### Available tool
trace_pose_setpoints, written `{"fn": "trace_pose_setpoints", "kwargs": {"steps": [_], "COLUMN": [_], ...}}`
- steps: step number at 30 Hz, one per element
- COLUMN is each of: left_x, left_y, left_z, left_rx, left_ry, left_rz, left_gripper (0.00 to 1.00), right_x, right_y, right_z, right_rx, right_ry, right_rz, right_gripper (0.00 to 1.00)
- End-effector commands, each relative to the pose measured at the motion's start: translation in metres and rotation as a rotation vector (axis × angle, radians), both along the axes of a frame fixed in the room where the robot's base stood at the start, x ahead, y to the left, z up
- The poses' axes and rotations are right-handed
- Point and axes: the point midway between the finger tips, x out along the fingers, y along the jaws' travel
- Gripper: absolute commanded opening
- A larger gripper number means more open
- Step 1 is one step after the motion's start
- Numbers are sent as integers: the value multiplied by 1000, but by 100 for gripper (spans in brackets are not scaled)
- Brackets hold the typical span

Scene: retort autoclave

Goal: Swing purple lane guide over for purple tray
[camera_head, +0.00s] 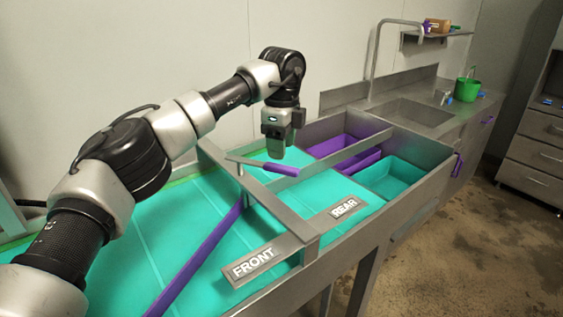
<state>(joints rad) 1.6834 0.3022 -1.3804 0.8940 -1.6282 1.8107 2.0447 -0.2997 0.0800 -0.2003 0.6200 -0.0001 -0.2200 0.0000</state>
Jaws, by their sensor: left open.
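The purple lane guide (203,252) is a long strip lying slantwise across the teal sorting surface. At its far end a post carries a lever with a purple grip (281,169), which points right across the crossbar. The purple tray (328,146) sits in the far bay beyond the crossbar, partly hidden by a grey rail. My left gripper (276,148) is open and points down just above the purple grip. No contact between them is clear. My right gripper is not in view.
A teal tray (397,176) sits in the near bay. FRONT (253,262) and REAR (344,207) labels lie on the grey frame. A sink (413,114) and a green bucket (466,90) stand behind. The floor at right is free.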

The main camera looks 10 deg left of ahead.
Motion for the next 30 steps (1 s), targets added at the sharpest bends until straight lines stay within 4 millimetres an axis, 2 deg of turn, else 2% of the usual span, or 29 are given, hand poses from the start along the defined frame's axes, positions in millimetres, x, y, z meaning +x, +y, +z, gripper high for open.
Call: {"fn": "trace_pose_setpoints", "kwargs": {"steps": [3,9,13,22,25,30], "left_x": [0,1,0,0,0,0], "left_y": [-1,-1,-1,0,0,0], "left_z": [24,53,60,61,71,104], "left_rx": [-1,0,0,-1,-1,-1], "left_ry": [-4,-1,-1,0,-1,-1], "left_rz": [1,1,0,0,0,0], "left_gripper": [51,51,51,51,51,51], "right_x": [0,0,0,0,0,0], "right_y": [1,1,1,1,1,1], "right_z": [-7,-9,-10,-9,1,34], "right_rx": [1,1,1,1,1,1], "right_ry": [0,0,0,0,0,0], "right_rz": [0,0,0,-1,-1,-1], "right_gripper": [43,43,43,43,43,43]}}
